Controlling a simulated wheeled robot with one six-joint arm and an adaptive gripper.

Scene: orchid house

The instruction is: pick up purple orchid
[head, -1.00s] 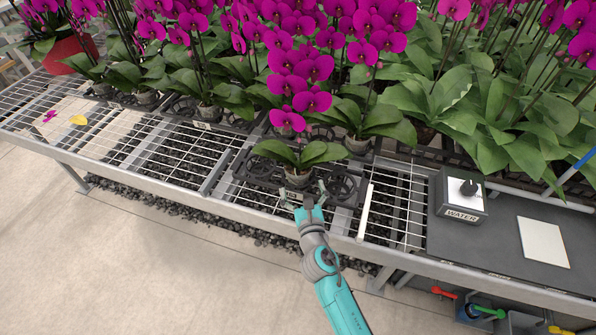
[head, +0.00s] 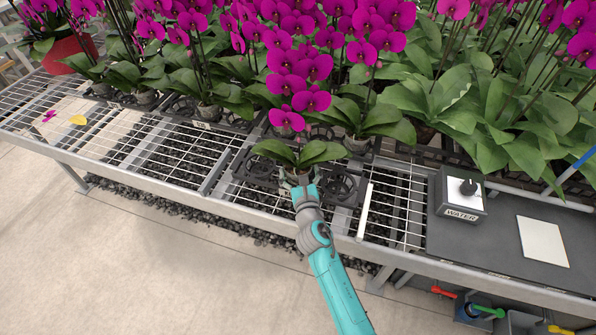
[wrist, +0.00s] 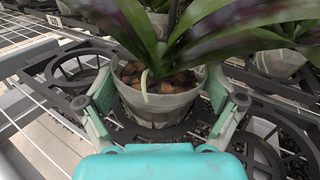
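The purple orchid (head: 300,154) stands upright in a translucent pot, in a black ring tray (head: 255,168) at the bench's front edge. Its magenta flowers hang above its broad leaves. In the wrist view the pot (wrist: 158,101) shows bark and a pale root inside. My gripper (wrist: 160,103) has one finger on each side of the pot. The fingers are spread, with a small gap visible near the left one; contact on the right is hard to judge. In the head view the leaves and my arm hide most of the pot and the fingertips (head: 299,178).
Other potted magenta orchids crowd close behind and to the sides, with overlapping leaves. A water control box (head: 461,193) stands on a dark panel (head: 490,240) at right.

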